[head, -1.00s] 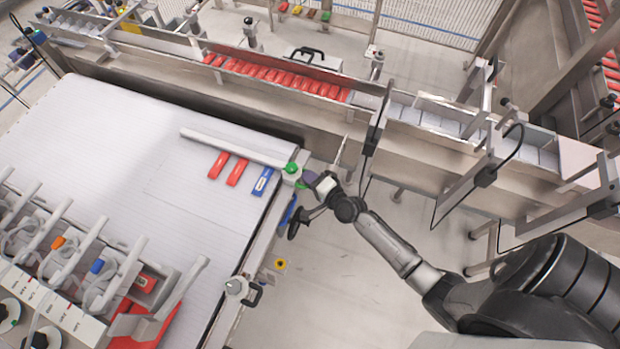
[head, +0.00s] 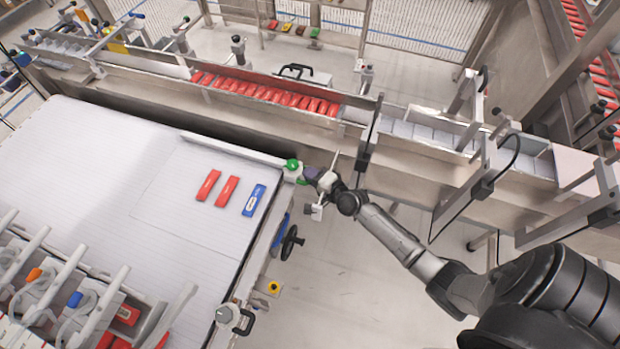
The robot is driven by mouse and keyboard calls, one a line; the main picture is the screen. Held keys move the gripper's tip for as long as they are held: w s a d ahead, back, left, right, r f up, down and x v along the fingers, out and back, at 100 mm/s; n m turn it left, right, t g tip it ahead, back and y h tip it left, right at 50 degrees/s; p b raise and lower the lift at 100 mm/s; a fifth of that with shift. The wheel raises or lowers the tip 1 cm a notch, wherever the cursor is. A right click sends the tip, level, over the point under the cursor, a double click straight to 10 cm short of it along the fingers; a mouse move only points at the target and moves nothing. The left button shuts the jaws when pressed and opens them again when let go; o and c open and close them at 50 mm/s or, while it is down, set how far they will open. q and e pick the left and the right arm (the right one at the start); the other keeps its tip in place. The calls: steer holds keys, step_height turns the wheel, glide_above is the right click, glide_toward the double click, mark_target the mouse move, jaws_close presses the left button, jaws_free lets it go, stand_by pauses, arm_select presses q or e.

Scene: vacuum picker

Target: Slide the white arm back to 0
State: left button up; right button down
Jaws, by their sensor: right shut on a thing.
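The white arm (head: 232,149) is a long bar lying across the far part of the white table, near its back edge. At its right end is a green knob (head: 293,165) on a small mount at the table's right edge. My right gripper (head: 309,174) is at this end, just right of the green knob, and is shut on the arm's end; the exact grip point is hard to see. My left gripper is not in view. No 0 mark is readable.
Two red packs (head: 227,191) and a blue pack (head: 254,200) lie on the table (head: 90,160), clear of the bar. A conveyor (head: 150,75) with red packs runs behind. A black handwheel (head: 291,242) sits at the table's right side. White pickers (head: 60,285) stand at lower left.

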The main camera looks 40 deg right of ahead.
steer(key=c, duration=1.5)
jaws_free()
steer(key=shift+s+d+f, duration=0.1)
steer(key=shift+s+f, duration=0.05)
steer(key=shift+f, duration=0.25)
steer(key=o, duration=0.3)
steer(key=shift+d+r, duration=0.1)
steer(key=shift+r, duration=0.05)
steer(key=shift+o, duration=0.3)
steer(key=shift+r, duration=0.1)
steer(key=v, duration=1.3)
steer(key=shift+s+p, duration=0.3)
